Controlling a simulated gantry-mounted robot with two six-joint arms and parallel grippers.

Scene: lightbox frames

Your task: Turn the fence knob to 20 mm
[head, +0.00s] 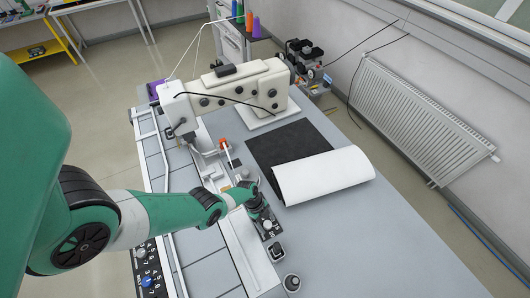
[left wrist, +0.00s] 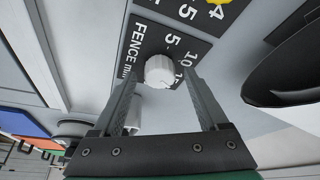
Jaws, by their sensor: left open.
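The fence knob (left wrist: 160,71) is a white ribbed dial on a black plate marked "FENCE mm" (left wrist: 131,55) in the left wrist view. The numbers 5, 10 and 15 show around it; 20 is not visible, and I cannot tell the knob's setting. My left gripper (left wrist: 163,84) is open, with one finger on each side of the knob. I cannot tell whether either finger touches it. In the head view the left gripper (head: 262,213) is low over the small black plate (head: 272,233) beside the sewing machine bed. My right gripper is not in view.
The sewing machine (head: 232,92) stands behind the gripper. A black sheet and a rolled white sheet (head: 325,175) lie right of it. The grey table at the right front is clear.

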